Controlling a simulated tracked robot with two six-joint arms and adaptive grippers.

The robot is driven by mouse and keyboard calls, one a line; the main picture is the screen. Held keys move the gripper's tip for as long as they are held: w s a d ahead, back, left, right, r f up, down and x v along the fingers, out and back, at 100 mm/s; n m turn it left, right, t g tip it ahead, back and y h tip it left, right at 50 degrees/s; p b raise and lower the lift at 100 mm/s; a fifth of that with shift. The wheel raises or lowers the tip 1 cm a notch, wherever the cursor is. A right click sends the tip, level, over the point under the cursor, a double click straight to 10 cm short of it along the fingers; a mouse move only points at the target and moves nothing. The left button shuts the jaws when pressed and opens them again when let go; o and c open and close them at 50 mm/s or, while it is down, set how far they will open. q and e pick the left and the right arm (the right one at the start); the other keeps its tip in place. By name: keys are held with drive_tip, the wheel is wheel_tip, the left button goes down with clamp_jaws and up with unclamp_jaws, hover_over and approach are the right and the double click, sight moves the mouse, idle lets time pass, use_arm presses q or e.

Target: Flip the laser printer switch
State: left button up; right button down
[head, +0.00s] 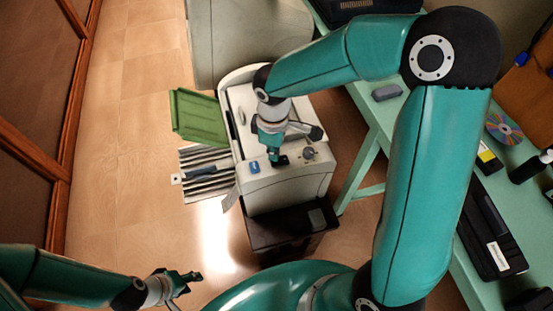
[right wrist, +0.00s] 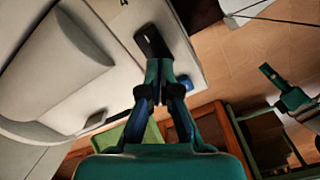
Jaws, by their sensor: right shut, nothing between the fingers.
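The laser printer (head: 290,188) is a pale, boxy machine in the middle of the head view. A small blue part (head: 254,167) and a round grey knob (head: 310,153) sit on its near top edge. I cannot tell which part is the switch. My right gripper (head: 279,160) is shut and empty over this edge, between the blue part and the knob. Contact is unclear. My left gripper (head: 188,283) hangs at the lower left, away from the printer.
A green crate-like panel (head: 198,115) and a striped grey piece (head: 205,172) are left of the printer. A dark stand (head: 285,228) is below it. A green table (head: 376,117) with a disc (head: 503,128) is at right. Wood floor (head: 120,160) is clear at left.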

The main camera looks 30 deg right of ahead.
drive_tip(key=shift+f+b, duration=0.7)
drive_tip(key=shift+f, duration=0.15)
drive_tip(key=shift+r, duration=0.1)
idle(0.3)
drive_tip(key=shift+r+p, duration=2.8)
drive_tip(key=shift+r, duration=0.65)
